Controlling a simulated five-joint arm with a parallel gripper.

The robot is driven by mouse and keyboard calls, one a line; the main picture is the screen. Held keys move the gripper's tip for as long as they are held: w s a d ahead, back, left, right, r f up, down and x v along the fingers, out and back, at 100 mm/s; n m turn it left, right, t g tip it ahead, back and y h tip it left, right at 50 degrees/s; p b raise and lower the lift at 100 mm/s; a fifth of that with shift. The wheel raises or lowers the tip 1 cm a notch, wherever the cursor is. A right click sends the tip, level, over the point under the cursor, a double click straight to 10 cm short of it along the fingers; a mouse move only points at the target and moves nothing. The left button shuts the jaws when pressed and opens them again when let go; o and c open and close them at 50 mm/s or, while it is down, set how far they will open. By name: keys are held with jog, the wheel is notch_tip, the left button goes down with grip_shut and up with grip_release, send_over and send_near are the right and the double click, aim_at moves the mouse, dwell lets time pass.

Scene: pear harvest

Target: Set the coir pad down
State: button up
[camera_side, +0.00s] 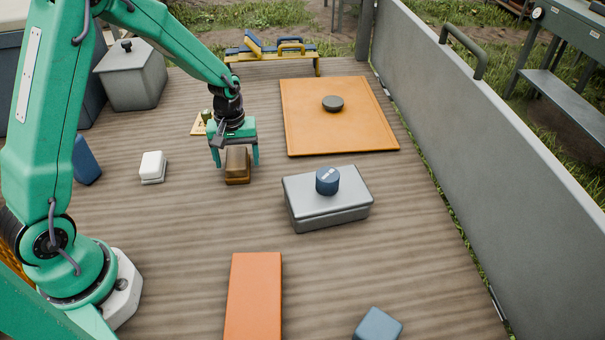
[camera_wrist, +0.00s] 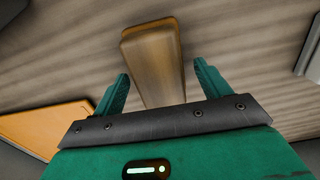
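A brown block, which appears to be the coir pad (camera_side: 237,160), is under my gripper (camera_side: 236,166) in the side view. My gripper points down with a finger on each side of the block. In the wrist view the pad (camera_wrist: 152,65) lies between the fingers of my gripper (camera_wrist: 162,70), with a gap on both sides. The gripper is open and around it. The pad looks low on the wooden deck.
A grey box (camera_side: 330,208) with a blue knob (camera_side: 327,180) stands to the right. An orange board (camera_side: 310,130) with a dark disc (camera_side: 333,103) lies behind. A white block (camera_side: 152,167) sits left, an orange slab (camera_side: 253,300) in front. Deck between them is clear.

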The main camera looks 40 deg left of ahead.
aim_at(235, 156)
jog(key=shift+r, duration=0.2)
notch_tip(235, 156, up, 12)
dwell(0.8)
dwell(0.5)
jog(key=s+d+r+m+t, duration=0.2)
jog(key=s+r+m, duration=0.2)
jog(key=s, duration=0.5)
jog(key=s+d+r+m+t, duration=0.2)
jog(key=s+r+m, duration=0.3)
jog(key=s, duration=0.5)
notch_tip(235, 156, up, 2)
jog(key=shift+s+d+t, duration=0.25)
jog(key=shift+s+t, duration=0.05)
jog(key=shift+t, duration=0.5)
